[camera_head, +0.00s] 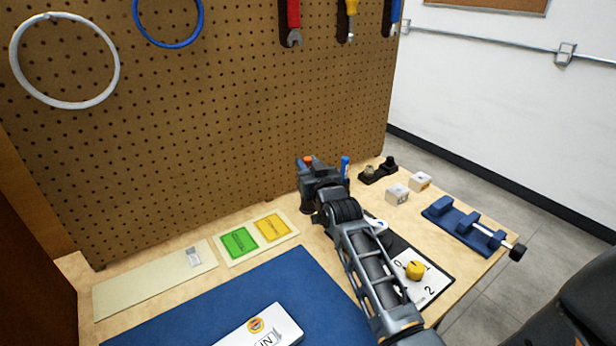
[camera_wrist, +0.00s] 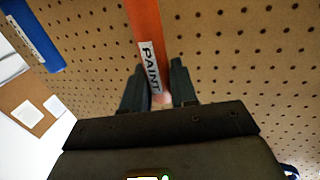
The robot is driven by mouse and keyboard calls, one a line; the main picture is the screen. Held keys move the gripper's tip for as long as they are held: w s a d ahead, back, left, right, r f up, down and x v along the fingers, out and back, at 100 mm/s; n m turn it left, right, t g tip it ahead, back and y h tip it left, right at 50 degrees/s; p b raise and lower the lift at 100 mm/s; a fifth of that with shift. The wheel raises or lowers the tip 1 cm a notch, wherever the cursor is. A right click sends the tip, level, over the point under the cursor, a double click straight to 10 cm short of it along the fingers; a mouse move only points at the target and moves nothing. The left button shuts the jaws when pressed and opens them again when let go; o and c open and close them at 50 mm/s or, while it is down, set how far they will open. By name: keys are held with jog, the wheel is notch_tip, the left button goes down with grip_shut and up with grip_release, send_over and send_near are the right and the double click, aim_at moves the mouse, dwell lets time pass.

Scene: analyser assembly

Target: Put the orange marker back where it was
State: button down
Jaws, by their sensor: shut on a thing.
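The orange marker (camera_wrist: 146,25) is between the two fingers of my gripper (camera_wrist: 157,82) in the wrist view. A white label on it reads PAINT. My gripper (camera_head: 309,172) is shut on it near the foot of the pegboard; only an orange end of the marker (camera_head: 308,159) shows above the gripper in the head view. A blue marker (camera_head: 345,166) stands upright just to the right of my gripper. It also shows at the upper left of the wrist view (camera_wrist: 38,42). Any holder under the markers is hidden by my arm.
The pegboard (camera_head: 210,130) rises close behind my gripper. To the right are a black fixture (camera_head: 372,176), white blocks (camera_head: 397,193), a blue fixture (camera_head: 455,221) and a yellow knob (camera_head: 414,270). Green (camera_head: 239,242) and yellow (camera_head: 272,229) cards and a blue mat (camera_head: 225,305) lie left.

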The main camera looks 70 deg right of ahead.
jog(key=shift+f, duration=1.95)
jog(key=shift+f+b, duration=0.15)
jog(key=shift+b, duration=0.2)
jog(key=c, duration=0.9)
grip_release()
jog(key=shift+s+r, duration=0.1)
jog(key=shift+r, duration=0.1)
jog(key=v, duration=1.2)
jog(key=shift+b, duration=0.3)
